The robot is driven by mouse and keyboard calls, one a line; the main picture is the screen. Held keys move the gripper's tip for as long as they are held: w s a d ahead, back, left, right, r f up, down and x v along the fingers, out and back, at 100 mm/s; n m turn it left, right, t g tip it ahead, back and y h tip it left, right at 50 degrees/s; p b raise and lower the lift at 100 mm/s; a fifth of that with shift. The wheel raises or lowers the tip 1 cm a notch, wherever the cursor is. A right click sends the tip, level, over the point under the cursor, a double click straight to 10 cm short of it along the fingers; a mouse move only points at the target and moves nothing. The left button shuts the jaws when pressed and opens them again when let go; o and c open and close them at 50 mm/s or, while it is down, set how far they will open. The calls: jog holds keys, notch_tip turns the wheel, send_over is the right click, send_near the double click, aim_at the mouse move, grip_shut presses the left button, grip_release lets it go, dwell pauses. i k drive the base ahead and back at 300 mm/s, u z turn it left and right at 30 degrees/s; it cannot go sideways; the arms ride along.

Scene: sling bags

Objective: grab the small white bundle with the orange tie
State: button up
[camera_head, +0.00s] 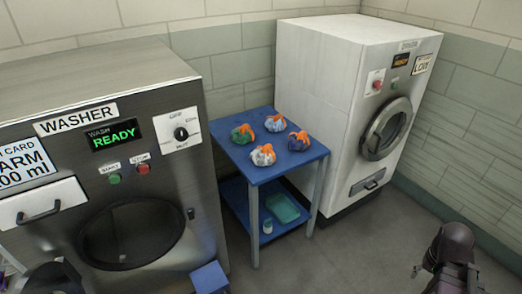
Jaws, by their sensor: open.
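The small white bundle (261,158) with an orange tie sits on the blue table, at the front edge of a group of several similar bundles. It looks whitish-grey, with the orange tie on top. My gripper (447,262) shows dark at the lower right, over the floor, well apart from the table and the bundles. It is open, and nothing shows in it. Its lower part is cut off by the frame edge.
A green bundle (240,135), a pale blue bundle (275,126) and a dark blue bundle (298,144) stand close around it on the blue table (266,176). A steel washer (185,165) flanks the table on the left, a white machine (325,75) behind right. Floor at right is clear.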

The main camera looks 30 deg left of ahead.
aim_at(263, 156)
jog(key=u, duration=0.45)
jog(key=i, duration=0.65)
jog(key=u, duration=0.8)
jog(key=i, duration=0.5)
jog(key=u, duration=0.25)
